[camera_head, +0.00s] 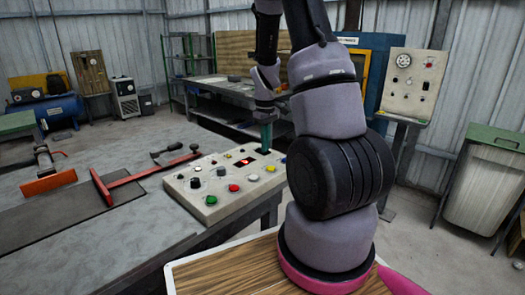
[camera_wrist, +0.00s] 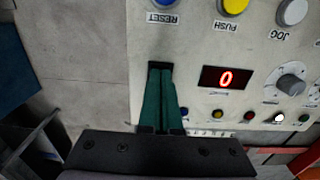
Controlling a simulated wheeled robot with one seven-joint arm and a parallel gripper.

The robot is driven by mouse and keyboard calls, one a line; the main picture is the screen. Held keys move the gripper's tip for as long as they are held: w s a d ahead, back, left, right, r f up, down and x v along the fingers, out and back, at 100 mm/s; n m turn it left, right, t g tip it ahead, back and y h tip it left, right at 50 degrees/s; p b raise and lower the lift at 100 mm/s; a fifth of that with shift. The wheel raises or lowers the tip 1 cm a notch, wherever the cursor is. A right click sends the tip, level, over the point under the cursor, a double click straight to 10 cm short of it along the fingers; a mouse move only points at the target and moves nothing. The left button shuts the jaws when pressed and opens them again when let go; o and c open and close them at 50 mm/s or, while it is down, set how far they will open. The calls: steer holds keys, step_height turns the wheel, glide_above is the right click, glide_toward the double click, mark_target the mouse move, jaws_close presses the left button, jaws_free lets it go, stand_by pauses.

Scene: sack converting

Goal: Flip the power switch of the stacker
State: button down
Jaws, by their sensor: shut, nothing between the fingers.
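A pale control panel (camera_head: 225,180) with coloured buttons, knobs and a red display lies on the bench in the head view. In the wrist view the panel (camera_wrist: 205,120) shows RESET, PUSH and JOG labels and a display (camera_wrist: 226,78) reading 0. My gripper (camera_head: 266,150) is shut and empty, pointing down at the panel's far right part. In the wrist view its green fingers (camera_wrist: 160,72) lie together over a dark rectangular spot below RESET, left of the display. The fingers mostly hide that spot. I cannot tell whether it is the power switch or whether they touch it.
A red bar tool (camera_head: 145,175) and an orange-based tool (camera_head: 48,182) lie on the bench (camera_head: 120,240) left of the panel. Another upright panel (camera_head: 412,85) stands at the back right. A green-lidded bin (camera_head: 485,185) is at the right.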

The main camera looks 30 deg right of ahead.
steer(key=shift+r, duration=3.45)
steer(key=s+a+r+m+t+y, duration=0.15)
steer(key=s+a+r, duration=0.25)
steer(key=r, duration=0.4)
steer(key=s+a+r+m+t, duration=0.2)
steer(key=s+a+r+m, duration=0.15)
steer(key=r, duration=0.45)
steer(key=s+a+r+m+t, duration=0.1)
steer(key=s+a+r+t, duration=0.1)
steer(key=s, duration=0.4)
steer(key=s+a+r+m+t, duration=0.1)
steer(key=s+a+r+m, duration=0.1)
steer(key=s+a+r, duration=0.2)
steer(key=shift+s+r+t, duration=0.15)
steer(key=shift+s+t, duration=0.2)
steer(key=shift+s, duration=0.75)
steer(key=shift+y, duration=0.25)
